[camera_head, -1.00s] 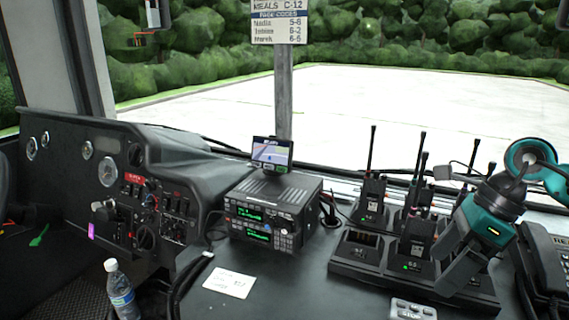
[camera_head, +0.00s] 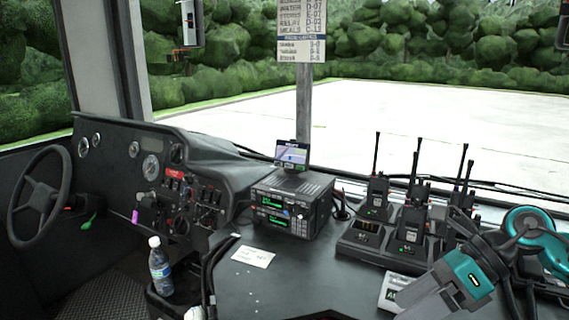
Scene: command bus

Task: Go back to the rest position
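My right arm (camera_head: 470,272), teal and dark grey, comes in from the right edge. It bends over the right part of the dashboard counter and runs down to the bottom edge. Its gripper fingers do not show, so what it holds is hidden. My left arm and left gripper are out of view.
Handheld radios (camera_head: 410,232) stand in a black charger (camera_head: 362,254) beside the arm. A radio unit (camera_head: 290,206) with a small screen (camera_head: 291,153) sits mid-counter. A white card (camera_head: 253,256), a bottle (camera_head: 160,268) and a steering wheel (camera_head: 38,198) are further left.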

